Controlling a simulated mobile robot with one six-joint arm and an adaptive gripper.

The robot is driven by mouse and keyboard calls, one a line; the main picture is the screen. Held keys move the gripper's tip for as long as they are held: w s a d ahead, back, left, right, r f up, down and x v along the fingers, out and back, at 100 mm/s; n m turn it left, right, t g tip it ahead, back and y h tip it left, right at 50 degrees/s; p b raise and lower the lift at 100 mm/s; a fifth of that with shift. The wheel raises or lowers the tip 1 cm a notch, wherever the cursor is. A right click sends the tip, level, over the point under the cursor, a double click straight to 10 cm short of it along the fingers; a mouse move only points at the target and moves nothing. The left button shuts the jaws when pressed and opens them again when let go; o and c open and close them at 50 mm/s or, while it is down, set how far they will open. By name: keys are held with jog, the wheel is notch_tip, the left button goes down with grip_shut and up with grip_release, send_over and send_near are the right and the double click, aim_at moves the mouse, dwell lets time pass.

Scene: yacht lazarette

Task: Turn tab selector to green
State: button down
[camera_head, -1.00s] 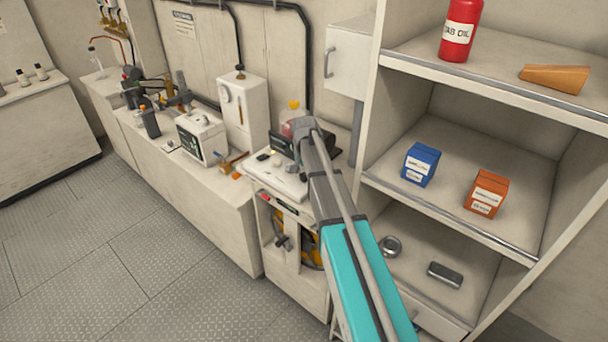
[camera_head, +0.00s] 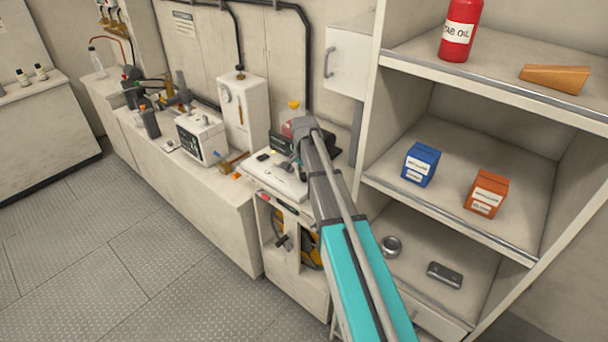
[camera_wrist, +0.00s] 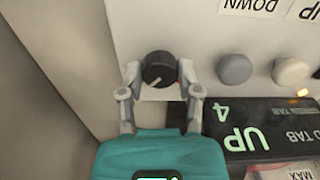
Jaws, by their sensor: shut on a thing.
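The tab selector looks to be the round black knob (camera_wrist: 160,69) with a pale pointer line, on a light panel in the wrist view. The line points toward the lower left of that picture. My gripper (camera_wrist: 158,75) has one finger on each side of the knob and is shut on it. In the head view my gripper is mostly hidden behind my arm, over the light counter unit (camera_head: 277,183). No green mark beside the knob can be made out.
Two round buttons, one grey (camera_wrist: 234,69) and one cream (camera_wrist: 291,72), sit right of the knob. A black display (camera_wrist: 255,128) reads "UP" and "4". Open shelves (camera_head: 450,215) stand right of my arm, with a blue box (camera_head: 421,165) and an orange box (camera_head: 486,193).

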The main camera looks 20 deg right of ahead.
jog(key=shift+c, duration=1.5)
grip_release()
jog(key=shift+n, duration=0.3)
